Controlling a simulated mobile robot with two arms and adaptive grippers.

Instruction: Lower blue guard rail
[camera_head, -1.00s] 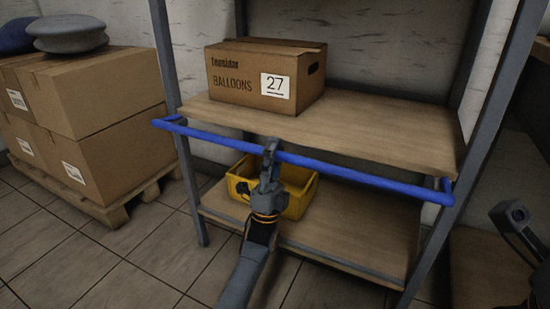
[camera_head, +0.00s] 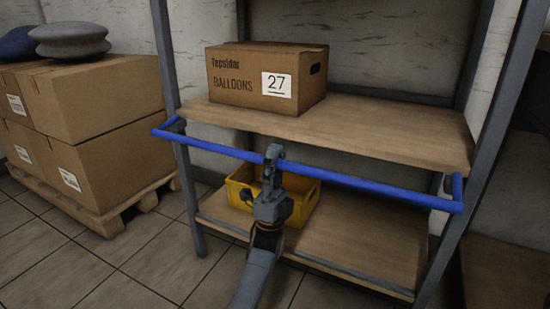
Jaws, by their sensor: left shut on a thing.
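The blue guard rail (camera_head: 375,186) runs across the front of the shelving rack, just below the front edge of the upper shelf. Its short side arms join the rack posts at both ends. My left gripper (camera_head: 273,154) is shut on the rail, left of the rail's middle. The gripper's fingers hide a small part of the rail. My right gripper is out of view.
A cardboard box (camera_head: 243,83) marked "BALLOONS 27" stands on the upper shelf (camera_head: 400,132). A yellow crate (camera_head: 304,200) sits on the lower shelf (camera_head: 375,245), partly behind my left arm. Stacked cartons (camera_head: 120,150) on a pallet (camera_head: 140,206) stand at left.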

